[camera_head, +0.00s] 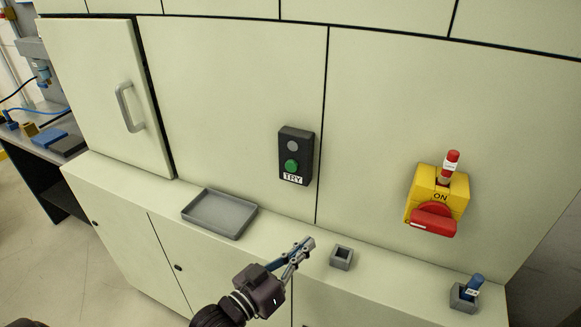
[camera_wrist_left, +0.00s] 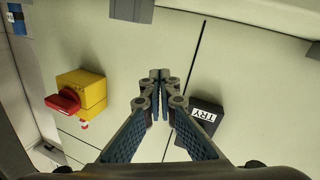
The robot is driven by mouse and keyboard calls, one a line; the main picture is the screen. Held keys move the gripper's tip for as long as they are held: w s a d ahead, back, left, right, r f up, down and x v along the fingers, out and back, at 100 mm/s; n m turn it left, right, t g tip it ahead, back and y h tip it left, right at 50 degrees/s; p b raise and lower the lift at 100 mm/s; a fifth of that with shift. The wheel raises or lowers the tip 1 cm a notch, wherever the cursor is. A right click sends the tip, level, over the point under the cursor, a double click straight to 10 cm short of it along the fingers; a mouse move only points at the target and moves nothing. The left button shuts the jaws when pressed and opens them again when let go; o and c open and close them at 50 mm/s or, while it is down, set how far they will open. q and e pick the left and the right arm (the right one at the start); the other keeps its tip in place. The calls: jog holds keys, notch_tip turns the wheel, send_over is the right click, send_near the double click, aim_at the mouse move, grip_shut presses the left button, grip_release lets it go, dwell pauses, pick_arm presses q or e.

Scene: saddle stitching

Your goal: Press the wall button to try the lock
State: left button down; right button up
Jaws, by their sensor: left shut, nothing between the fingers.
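The wall button is a green round push-button (camera_head: 291,166) on a dark box (camera_head: 305,150) with a "TRY" label, fixed to the pale panel. A grey round lamp or cap (camera_head: 292,146) sits above it. My left gripper (camera_head: 306,243) is shut and empty, in front of the ledge, below the box and apart from it. In the left wrist view its fingertips (camera_wrist_left: 160,76) meet, and the dark box (camera_wrist_left: 207,110) shows turned over, partly behind a finger; the green button is not visible there. My right gripper is not in view.
A yellow switch box (camera_head: 451,187) with a red handle and a red tagged padlock is at right. On the ledge are a grey tray (camera_head: 220,213), an empty small grey holder (camera_head: 342,258) and another holder (camera_head: 462,297) with a blue tagged item. A handled door (camera_head: 95,90) is at left.

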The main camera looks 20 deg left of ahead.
aim_at(291, 166)
pick_arm(q)
jog(key=s+a+r+t+h, duration=0.1)
jog(key=a+r+t, duration=0.3)
jog(key=r, duration=0.2)
jog(key=s+a+r+n+t+h, duration=0.1)
jog(key=s+a+r+t, duration=0.1)
jog(key=a+r+t, duration=0.2)
notch_tip(291, 166, up, 3)
jog(key=shift+a+f+h, duration=0.1)
jog(key=shift+a+h, duration=0.15)
jog(key=shift+h, duration=0.05)
jog(key=shift+w, duration=0.1)
jog(key=w+b, duration=0.4)
jog(key=w, duration=0.4)
jog(key=shift+w, duration=0.4)
jog(key=shift+w, duration=0.15)
dwell(0.7)
jog(key=shift+w, duration=0.25)
